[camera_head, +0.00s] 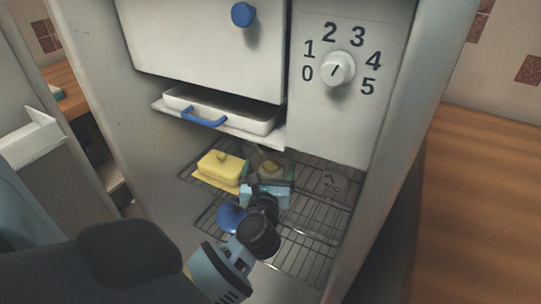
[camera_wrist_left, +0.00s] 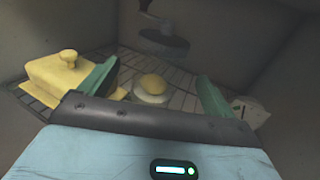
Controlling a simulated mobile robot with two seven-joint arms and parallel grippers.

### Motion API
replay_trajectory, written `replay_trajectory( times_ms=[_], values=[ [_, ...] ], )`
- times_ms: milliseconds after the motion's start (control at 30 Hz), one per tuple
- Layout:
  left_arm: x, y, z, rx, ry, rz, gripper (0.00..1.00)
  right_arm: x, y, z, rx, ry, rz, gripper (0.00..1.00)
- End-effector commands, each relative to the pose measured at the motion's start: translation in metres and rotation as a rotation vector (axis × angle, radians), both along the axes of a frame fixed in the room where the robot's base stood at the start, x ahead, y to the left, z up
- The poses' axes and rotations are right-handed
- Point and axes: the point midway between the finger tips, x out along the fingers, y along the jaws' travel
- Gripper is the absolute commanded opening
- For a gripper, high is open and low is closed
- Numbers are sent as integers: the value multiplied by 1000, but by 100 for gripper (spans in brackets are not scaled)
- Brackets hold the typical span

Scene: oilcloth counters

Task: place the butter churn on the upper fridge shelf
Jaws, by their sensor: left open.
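My left gripper (camera_head: 268,178) reaches into the open fridge at the upper wire shelf (camera_head: 325,188). In the left wrist view its two green fingers (camera_wrist_left: 158,88) are spread apart. Between and beyond them stands a small pale round thing with a yellow top (camera_wrist_left: 152,84), seemingly on the wire shelf. It may be the butter churn, but I cannot tell for sure. In the head view it is mostly hidden behind my gripper. No gap or contact with the fingers can be judged. My right gripper is not in view.
A yellow butter dish (camera_head: 221,166) sits left of my gripper on the upper shelf, close to one finger in the wrist view (camera_wrist_left: 68,76). A blue round thing (camera_head: 230,217) is lower down. A white tray with a blue handle (camera_head: 203,118) is above. The shelf's right side looks clear.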

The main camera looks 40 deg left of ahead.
Motion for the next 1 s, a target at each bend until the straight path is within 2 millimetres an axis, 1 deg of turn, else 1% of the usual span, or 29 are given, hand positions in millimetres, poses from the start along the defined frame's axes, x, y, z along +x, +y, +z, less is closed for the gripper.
replay_trajectory(
  times_ms=[33,100,300,800,867,900,967,1000],
  values=[
    [-9,-6,-1,-3,1,0,90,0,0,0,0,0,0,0],
    [-17,-12,-1,-3,1,0,90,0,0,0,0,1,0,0],
    [-32,-23,0,-1,0,1,90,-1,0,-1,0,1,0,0],
    [-35,-25,-1,13,4,-2,90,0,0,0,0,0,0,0],
    [-39,-26,-2,58,20,-10,90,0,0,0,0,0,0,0],
    [-42,-28,-4,109,37,-19,90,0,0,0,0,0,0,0],
    [-51,-33,-8,224,76,-44,90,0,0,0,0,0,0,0],
    [-57,-38,-12,324,112,-67,90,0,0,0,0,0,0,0]
  ],
)
